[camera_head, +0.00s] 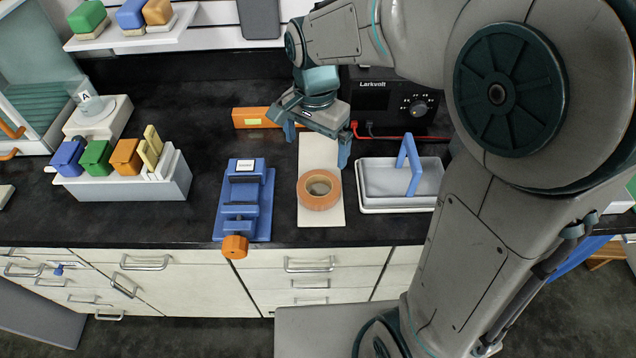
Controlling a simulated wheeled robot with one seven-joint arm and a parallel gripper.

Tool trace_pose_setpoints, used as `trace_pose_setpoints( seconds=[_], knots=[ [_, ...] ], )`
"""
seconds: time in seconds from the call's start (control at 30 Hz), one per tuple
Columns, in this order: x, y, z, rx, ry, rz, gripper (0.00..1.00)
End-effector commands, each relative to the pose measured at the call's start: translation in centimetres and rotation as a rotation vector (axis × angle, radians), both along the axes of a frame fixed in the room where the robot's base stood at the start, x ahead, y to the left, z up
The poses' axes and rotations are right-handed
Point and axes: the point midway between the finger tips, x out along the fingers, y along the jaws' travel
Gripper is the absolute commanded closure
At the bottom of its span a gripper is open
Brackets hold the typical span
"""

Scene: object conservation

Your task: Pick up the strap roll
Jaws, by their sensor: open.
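The strap roll (304,192) is an orange-tan ring with a grey core. It lies flat on a pale board (321,217) on the dark counter, near the counter's front edge. My gripper (317,149) hangs above and behind the roll, its two blue-grey fingers spread apart and pointing down. Nothing is between the fingers, and the gripper is apart from the roll. The gripper hides part of the board's far end.
A blue vise (231,211) stands left of the board. A white tray with a blue handle (376,205) stands close on the right. An orange box (251,117) and a Larkvolt power unit (375,99) sit behind. A grey bin (121,190) is farther left.

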Motion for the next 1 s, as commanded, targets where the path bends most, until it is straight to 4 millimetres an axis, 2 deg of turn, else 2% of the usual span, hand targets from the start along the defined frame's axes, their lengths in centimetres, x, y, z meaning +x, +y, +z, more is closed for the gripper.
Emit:
trace_pose_setpoints(
  seconds=[0.3, 0.4, 0.57, 0.83, 1.0],
  knots=[
    [-0.1, -0.1, -6.1, -0.002, 0.007, -0.003, 0.00],
    [-0.1, -0.1, -7.3, -0.001, 0.005, -0.003, 0.00],
    [-0.1, -0.2, -8.2, -0.001, 0.002, -0.002, 0.00],
    [0.0, -0.6, -11.8, -0.002, 0.005, -0.002, 0.00],
    [0.0, -0.6, -13.1, -0.001, 0.002, -0.002, 0.00]
  ],
)
